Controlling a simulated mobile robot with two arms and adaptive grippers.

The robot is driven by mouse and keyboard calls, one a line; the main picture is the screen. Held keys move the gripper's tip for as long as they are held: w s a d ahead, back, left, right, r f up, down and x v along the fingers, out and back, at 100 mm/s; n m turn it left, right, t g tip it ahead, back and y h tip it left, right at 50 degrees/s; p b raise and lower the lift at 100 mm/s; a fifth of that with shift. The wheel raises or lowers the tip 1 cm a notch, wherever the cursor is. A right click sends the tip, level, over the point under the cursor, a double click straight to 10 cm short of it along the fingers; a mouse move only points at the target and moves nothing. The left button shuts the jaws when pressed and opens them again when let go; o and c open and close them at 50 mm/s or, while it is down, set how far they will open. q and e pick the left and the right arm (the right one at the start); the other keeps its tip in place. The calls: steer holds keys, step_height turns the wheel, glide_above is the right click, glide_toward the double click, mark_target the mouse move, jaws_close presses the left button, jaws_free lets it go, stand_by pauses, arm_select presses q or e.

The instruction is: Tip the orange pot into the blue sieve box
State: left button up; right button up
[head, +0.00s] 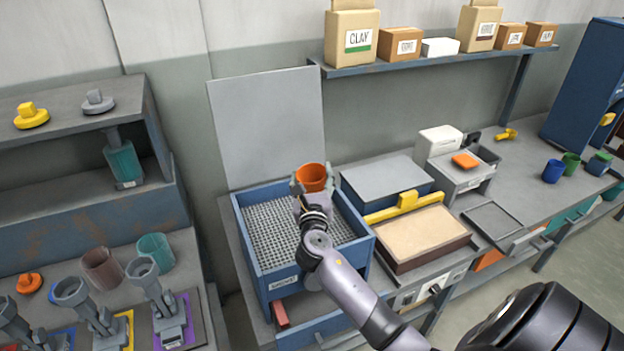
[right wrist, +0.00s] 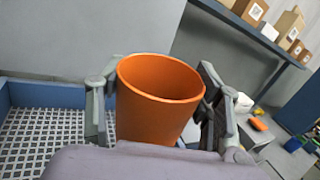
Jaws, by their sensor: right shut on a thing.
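The orange pot (head: 311,177) is held upright, or nearly so, by my right gripper (head: 312,185), over the right rear part of the blue sieve box (head: 251,248). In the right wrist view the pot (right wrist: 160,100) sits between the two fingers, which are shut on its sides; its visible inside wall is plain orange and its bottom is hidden. The box has a grey mesh (head: 275,228), with no material visible on it. The box rim and mesh show at the left in the right wrist view. My left gripper is not in view.
A grey panel (head: 268,125) stands behind the box. Right of it are a lidded blue box (head: 388,178), a yellow-handled tool (head: 405,205) and a sand-filled tray (head: 415,238). A shelf (head: 430,57) with bags and cartons hangs above. Pots and grey clamp-like stands fill the left bench.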

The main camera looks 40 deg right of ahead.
steer(key=shift+w+d+f+n+b, duration=0.15)
steer(key=shift+f+n+b, duration=0.45)
steer(key=shift+n+b, duration=0.35)
steer(key=n+b, duration=0.1)
steer(key=n+t+b, duration=0.1)
steer(key=n, duration=0.1)
steer(key=n+t+b, duration=0.1)
steer(key=b, duration=0.1)
steer(key=shift+w+f+n, duration=0.1)
steer(key=shift+f+n, duration=0.15)
steer(key=shift+f, duration=0.05)
steer(key=n+t+b, duration=0.1)
steer(key=n, duration=0.1)
steer(key=shift+f+n+y+b, duration=0.1)
steer(key=shift+n+y+b, duration=0.25)
steer(key=shift+n+y, duration=0.05)
steer(key=n, duration=0.2)
steer(key=n+t+y, duration=0.1)
steer(key=shift+w+a+f+n+t, duration=0.15)
steer(key=shift+a+n+t, duration=0.15)
steer(key=shift+a+n, duration=0.1)
steer(key=shift+a+n+t+y, duration=0.2)
steer(key=shift+n+t+y, duration=0.25)
steer(key=shift+n, duration=0.45)
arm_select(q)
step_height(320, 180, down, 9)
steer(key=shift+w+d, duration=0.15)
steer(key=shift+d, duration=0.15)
